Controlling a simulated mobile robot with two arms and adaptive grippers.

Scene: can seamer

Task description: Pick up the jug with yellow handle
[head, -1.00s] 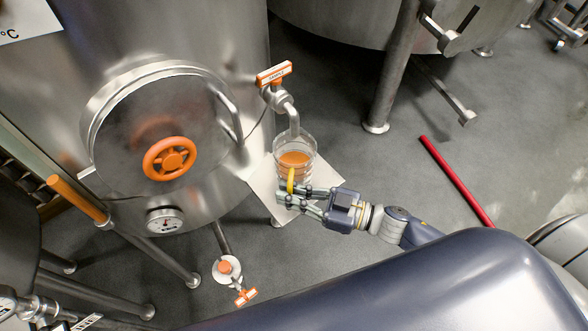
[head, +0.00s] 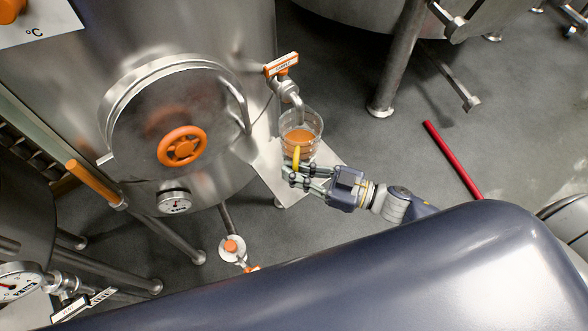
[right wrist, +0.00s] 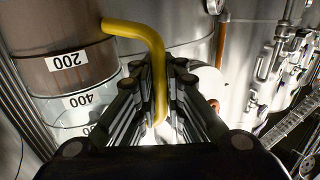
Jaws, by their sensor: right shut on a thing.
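The clear jug (head: 302,117) holds orange-brown liquid and is under the spout of the tank's sample tap. Its yellow handle (head: 296,156) faces my right gripper (head: 291,174). The right gripper is shut on the handle. In the right wrist view the yellow handle (right wrist: 155,50) runs down between the fingers (right wrist: 158,95). The jug (right wrist: 72,75) stands at the left there, with volume marks such as 200 and 400. The jug looks roughly upright, close above the pale shelf; a gap below it is hard to judge. My left gripper is not in view.
The sample tap (head: 281,65) and its metal spout (head: 296,97) are close above the jug. The pale shelf (head: 290,194) lies below it. The steel tank with an orange handwheel (head: 181,147) is at the left. A red bar (head: 452,159) lies at the right over open floor.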

